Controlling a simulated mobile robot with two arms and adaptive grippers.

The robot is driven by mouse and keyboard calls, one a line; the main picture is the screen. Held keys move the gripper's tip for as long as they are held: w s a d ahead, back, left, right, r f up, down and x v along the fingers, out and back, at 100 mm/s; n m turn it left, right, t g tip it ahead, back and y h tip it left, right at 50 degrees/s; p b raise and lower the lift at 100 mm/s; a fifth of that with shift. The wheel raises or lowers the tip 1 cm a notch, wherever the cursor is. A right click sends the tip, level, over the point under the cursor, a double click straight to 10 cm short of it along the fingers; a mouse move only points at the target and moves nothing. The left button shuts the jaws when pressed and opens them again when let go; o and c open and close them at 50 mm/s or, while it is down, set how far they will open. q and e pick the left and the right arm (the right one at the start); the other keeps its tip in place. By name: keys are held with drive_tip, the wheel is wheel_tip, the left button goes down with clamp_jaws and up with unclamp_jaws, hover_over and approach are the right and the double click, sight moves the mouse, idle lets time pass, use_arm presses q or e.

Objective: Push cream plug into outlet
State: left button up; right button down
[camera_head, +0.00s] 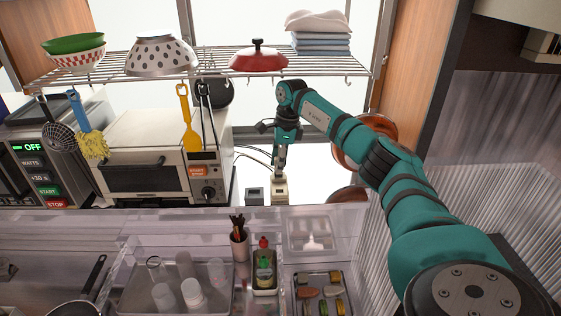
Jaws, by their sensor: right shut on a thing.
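My right arm reaches in from the right, behind the clear sink-side panel. Its gripper (280,172) points down and is shut on the small cream plug (280,183). The plug is at a small light outlet block (281,198) on the white surface right of the toaster oven. At this size I cannot tell whether the plug is in the outlet or only touching its top. A second, darker block (254,196), with a grey top, stands just left of it. My left gripper is not in view.
A wire rack (205,72) with bowls and hanging utensils is above. Copper-coloured pans (352,150) hang behind my arm. A clear panel (170,218) and dish dryer are in front.

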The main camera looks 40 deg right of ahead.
drive_tip(key=shift+r, duration=0.1)
drive_tip(key=shift+f+b, duration=1.5)
drive_tip(key=shift+f, duration=1.5)
drive_tip(key=shift+p, duration=0.3)
drive_tip(key=shift+f+b, duration=0.9)
drive_tip(key=shift+f, duration=0.4)
drive_tip(key=shift+s, duration=0.1)
